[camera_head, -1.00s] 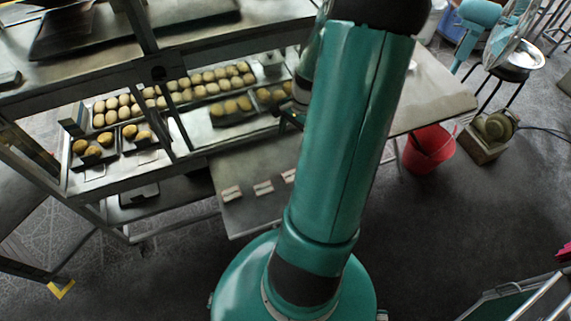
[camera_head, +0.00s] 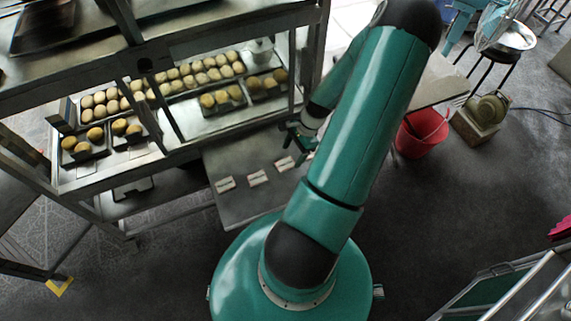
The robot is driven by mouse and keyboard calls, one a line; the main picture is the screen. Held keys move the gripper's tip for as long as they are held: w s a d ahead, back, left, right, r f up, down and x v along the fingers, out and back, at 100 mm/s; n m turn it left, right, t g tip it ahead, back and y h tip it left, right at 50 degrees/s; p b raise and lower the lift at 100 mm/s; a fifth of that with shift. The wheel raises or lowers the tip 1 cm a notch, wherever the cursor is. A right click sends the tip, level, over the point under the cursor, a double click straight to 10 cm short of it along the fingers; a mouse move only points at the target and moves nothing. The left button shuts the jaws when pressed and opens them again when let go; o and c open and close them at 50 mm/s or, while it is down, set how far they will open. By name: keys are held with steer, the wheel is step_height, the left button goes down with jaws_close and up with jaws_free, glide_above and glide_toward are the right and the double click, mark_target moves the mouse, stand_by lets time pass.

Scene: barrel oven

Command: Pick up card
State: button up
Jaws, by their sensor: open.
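Small white cards with red marks lie in a row on a low grey metal table in front of the shelf. The left card (camera_head: 225,184) and the middle card (camera_head: 258,178) are in full view. The right card (camera_head: 285,164) lies nearest my gripper. My gripper (camera_head: 297,154) is above the right part of the table, just above and right of the right card in the picture. It is open and looks empty, though it is small and dark here. Whether it touches the right card cannot be told.
A metal shelf (camera_head: 165,160) with trays of round buns (camera_head: 185,85) stands behind the table. A red bucket (camera_head: 420,135) is to the right, beside a light table (camera_head: 435,85). The table surface (camera_head: 245,207) around the cards is otherwise clear.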

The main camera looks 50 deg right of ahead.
mark_target(286, 163)
steer(key=x, duration=0.5)
steer(key=shift+w+d, duration=0.15)
steer(key=c, duration=1.2)
steer(key=shift+o, duration=0.2)
steer(key=shift+r, duration=0.5)
step_height(286, 163, up, 2)
steer(key=shift+r, duration=0.15)
steer(key=s+a+r, duration=0.9)
steer(key=a, duration=0.1)
steer(key=shift+a+r, duration=0.35)
steer(key=shift+s, duration=0.1)
